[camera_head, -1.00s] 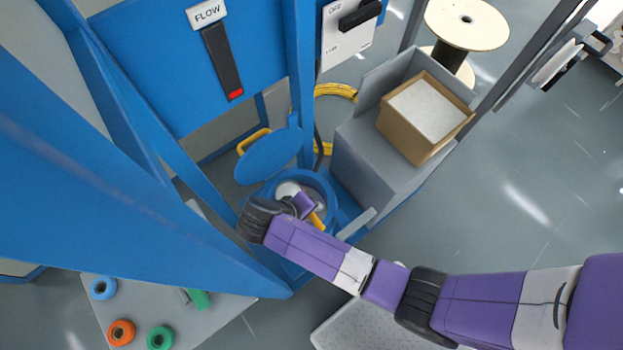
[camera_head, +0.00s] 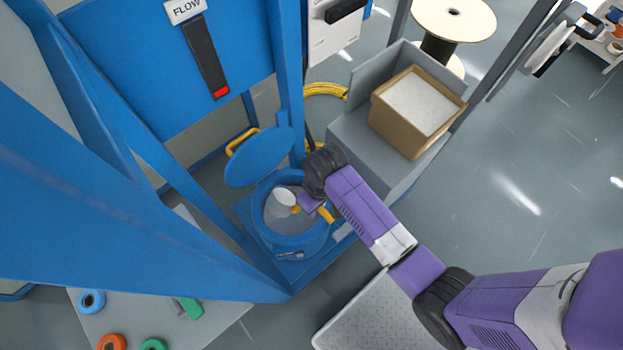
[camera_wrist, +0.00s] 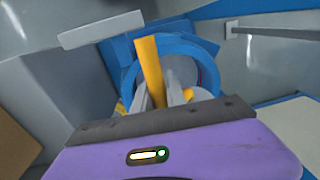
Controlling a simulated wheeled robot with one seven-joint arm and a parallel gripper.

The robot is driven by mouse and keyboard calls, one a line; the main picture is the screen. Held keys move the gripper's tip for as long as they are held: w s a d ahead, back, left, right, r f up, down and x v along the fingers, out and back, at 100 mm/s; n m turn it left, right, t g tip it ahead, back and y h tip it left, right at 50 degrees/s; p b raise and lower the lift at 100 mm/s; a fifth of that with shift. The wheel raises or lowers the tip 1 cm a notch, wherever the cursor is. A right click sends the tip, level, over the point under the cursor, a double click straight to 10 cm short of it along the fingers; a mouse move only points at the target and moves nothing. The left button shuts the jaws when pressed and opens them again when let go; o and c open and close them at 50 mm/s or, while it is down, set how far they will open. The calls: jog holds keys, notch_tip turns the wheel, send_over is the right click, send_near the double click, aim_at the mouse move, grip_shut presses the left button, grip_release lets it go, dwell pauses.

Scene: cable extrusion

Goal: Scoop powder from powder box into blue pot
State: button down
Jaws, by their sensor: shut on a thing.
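The powder box (camera_head: 408,135) is an open cardboard box of white powder on a grey stand at the upper right in the head view. The blue pot (camera_head: 305,242) stands open below it to the left, with its round lid (camera_head: 258,157) raised. My gripper (camera_head: 304,208) is over the pot's mouth, shut on a scoop with a pale cup (camera_head: 284,196) and a yellow handle (camera_wrist: 149,68). The cup is tilted over the pot's opening; its contents are unclear. The pot's blue rim (camera_wrist: 207,50) also shows in the wrist view, beyond the fingers.
The blue machine frame (camera_head: 170,75) rises close on the left, with an upright beside the pot. The grey stand (camera_head: 365,150) is to the right. Yellow cable (camera_head: 325,90) lies behind. A table with coloured rings (camera_head: 92,301) is at the lower left.

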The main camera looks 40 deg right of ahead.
jog(key=shift+d+f+y+b, duration=0.4)
jog(key=shift+f+y+b, duration=0.3)
jog(key=shift+y, duration=0.4)
jog(key=shift+d+f+y+b, duration=0.45)
jog(key=shift+y+b, duration=0.35)
jog(key=shift+y, duration=0.3)
jog(key=shift+d+f+y+b, duration=0.35)
jog(key=shift+f+y+b, duration=0.35)
jog(key=shift+y, duration=0.4)
jog(key=shift+r, duration=0.15)
